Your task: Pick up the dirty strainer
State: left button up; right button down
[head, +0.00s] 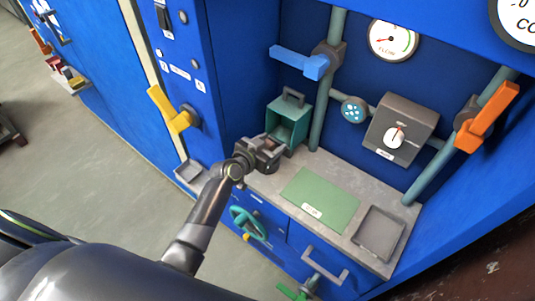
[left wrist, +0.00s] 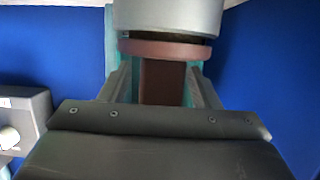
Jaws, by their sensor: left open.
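The dirty strainer shows in the left wrist view as a grey cylinder (left wrist: 165,18) with a reddish-brown rim and a brown tab (left wrist: 162,82). The teal housing (head: 289,124) with a dark handle on top stands open-fronted on the grey counter, and its teal sides show behind the strainer. My left gripper (head: 274,148) is at the front of this housing. Its open fingers stand on either side of the brown tab; I cannot tell whether they touch it. In the head view the gripper mostly hides the strainer. My right gripper is not in view.
A green mat (head: 320,199) and a grey tray (head: 381,233) lie on the counter to the right. Pipes with a blue lever (head: 299,61) and an orange lever (head: 487,116) stand behind. A yellow lever (head: 171,109) sticks out at left. A grey knob box (head: 400,130) is on the back wall.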

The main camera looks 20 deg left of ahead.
pick_arm(q)
jog(key=shift+w, duration=0.1)
jog(key=c, duration=1.1)
